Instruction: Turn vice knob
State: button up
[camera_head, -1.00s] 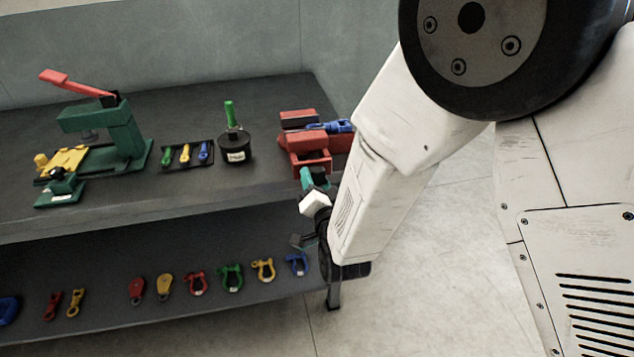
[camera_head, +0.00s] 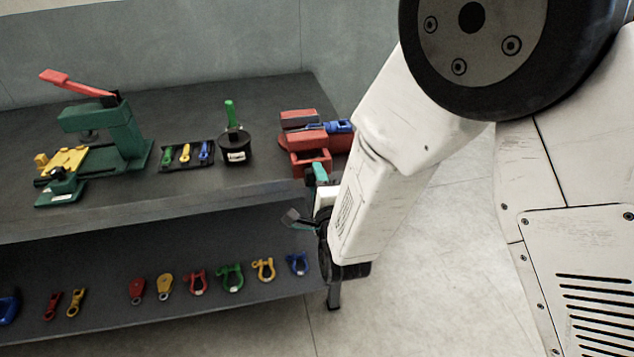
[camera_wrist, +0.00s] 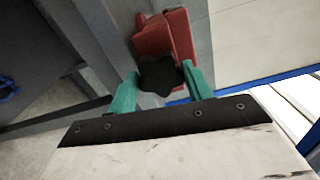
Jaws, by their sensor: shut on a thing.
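The red vice (camera_head: 310,160) sits at the right end of the dark bench top, with a blue part (camera_head: 338,127) at its jaws. In the wrist view the vice's red body (camera_wrist: 168,35) shows behind its black star-shaped knob (camera_wrist: 159,75). My gripper (camera_wrist: 160,80) has two green fingers, one on each side of the knob, and is shut on it. In the head view my gripper (camera_head: 320,173) is at the front of the vice, and my arm hides the knob.
A green press (camera_head: 122,135) with a red lever stands at the left. A tray (camera_head: 187,153) and a black pot (camera_head: 236,148) stand between. The lower shelf (camera_head: 110,318) holds several coloured shackles. Floor is clear to the right.

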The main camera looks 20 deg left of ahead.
jog(key=shift+s+d+f+m, duration=0.1)
jog(key=shift+m, duration=3.7)
jog(key=shift+f+m, duration=0.1)
jog(key=shift+m, duration=3.7)
jog(key=o, duration=1)
jog(key=shift+r, duration=0.15)
jog(key=shift+c, duration=0.2)
jog(key=v, duration=0.7)
jog(key=shift+s+d, duration=0.2)
jog(key=shift+s, duration=0.15)
